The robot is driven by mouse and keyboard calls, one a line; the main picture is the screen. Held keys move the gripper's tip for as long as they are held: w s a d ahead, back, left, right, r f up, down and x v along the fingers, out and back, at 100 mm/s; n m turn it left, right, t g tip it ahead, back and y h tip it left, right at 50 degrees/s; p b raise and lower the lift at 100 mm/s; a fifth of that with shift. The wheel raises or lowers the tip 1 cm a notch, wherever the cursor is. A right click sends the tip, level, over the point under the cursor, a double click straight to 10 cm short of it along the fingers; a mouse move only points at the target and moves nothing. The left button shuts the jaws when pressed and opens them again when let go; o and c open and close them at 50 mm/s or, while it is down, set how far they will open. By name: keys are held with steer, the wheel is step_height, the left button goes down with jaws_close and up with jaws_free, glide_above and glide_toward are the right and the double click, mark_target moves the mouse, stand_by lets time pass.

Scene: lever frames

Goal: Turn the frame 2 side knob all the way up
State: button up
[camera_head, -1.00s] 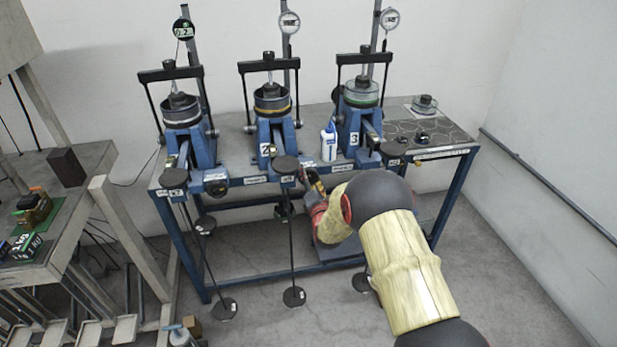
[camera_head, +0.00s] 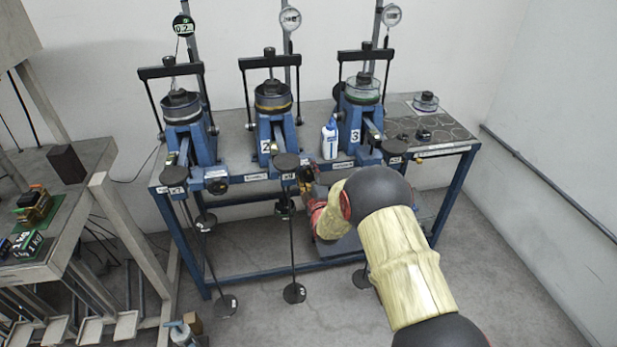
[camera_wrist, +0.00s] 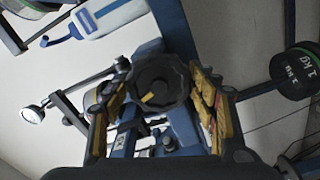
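The frame 2 lever unit (camera_head: 271,132) is the middle blue unit on the bench, with a "2" label. In the wrist view its side knob (camera_wrist: 157,82) is a black, lobed knob with a yellow mark pointing to the lower left. My gripper (camera_wrist: 160,92) is open, its two yellow-and-black fingers on either side of the knob. Whether the fingers touch it I cannot tell.
Frame 1 (camera_head: 193,140) stands left and frame 3 (camera_head: 354,125) right. A white-and-blue bottle (camera_head: 329,140) stands between frames 2 and 3. A black 1 kg weight (camera_wrist: 296,70) is right of my gripper in the wrist view. A hanger weight (camera_head: 294,293) hangs below frame 2.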

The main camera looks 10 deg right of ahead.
steer(key=shift+o, duration=0.9)
steer(key=shift+s+d, duration=0.1)
steer(key=shift+d, duration=0.05)
steer(key=shift+s+f, duration=0.1)
steer(key=shift+s, duration=3)
